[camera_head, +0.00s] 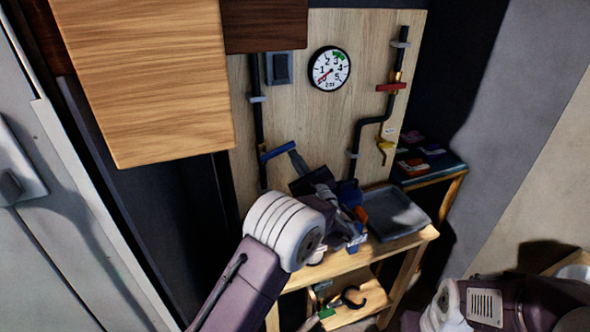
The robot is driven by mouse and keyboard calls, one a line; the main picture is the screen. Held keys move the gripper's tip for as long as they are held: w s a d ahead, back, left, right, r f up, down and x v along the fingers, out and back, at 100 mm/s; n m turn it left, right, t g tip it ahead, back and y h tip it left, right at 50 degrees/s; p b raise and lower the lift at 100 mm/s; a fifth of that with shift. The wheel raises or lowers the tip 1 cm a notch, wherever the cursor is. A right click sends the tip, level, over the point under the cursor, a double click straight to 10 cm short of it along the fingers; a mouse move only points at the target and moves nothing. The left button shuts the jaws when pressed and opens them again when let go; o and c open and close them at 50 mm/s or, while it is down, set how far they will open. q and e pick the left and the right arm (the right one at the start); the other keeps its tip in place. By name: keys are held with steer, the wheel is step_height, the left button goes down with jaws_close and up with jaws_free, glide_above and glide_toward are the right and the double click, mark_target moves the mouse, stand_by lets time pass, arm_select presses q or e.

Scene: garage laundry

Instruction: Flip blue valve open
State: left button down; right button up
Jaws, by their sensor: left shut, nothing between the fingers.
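The blue valve (273,153) has a bar-shaped blue handle, set on the black pipe on the left of the wooden board. The handle runs slantwise across the pipe, its right end higher than its left. My left gripper (297,159) is shut and empty. Its narrow grey tip points up and left, just right of and below the blue handle. I cannot tell whether it touches the handle. My right arm shows at the lower right, but its gripper is not in view.
A round gauge (329,69) is between the pipes. Below stands a wooden bench (411,240) with a grey tray (393,215). A wooden cabinet (145,80) juts out at upper left.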

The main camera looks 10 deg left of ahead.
mark_target(289, 144)
arm_select(q)
steer(key=r+n+b, duration=0.1)
steer(key=n+b, duration=0.1)
steer(key=n, duration=0.1)
steer(key=shift+s+r+n+g+y, duration=0.1)
steer(key=shift+r+n+g+y, duration=0.2)
steer(key=shift+r+g, duration=0.1)
steer(key=r+n+b, duration=0.1)
steer(key=n, duration=0.1)
steer(key=a+r+n+g+b, duration=0.1)
steer(key=n+b, duration=0.1)
steer(key=s+r+n+g+b, duration=0.1)
steer(key=n+b, duration=0.1)
steer(key=shift+a+r+y, duration=0.2)
steer(key=shift+a+y, duration=0.1)
steer(key=r+n, duration=0.1)
steer(key=a+n+b, duration=0.1)
steer(key=n, duration=0.1)
steer(key=shift+s+a+r+g+b, duration=0.1)
steer(key=shift+s+r+g+b, duration=0.2)
steer(key=shift+s+r+g, duration=0.1)
steer(key=shift+f, duration=0.1)
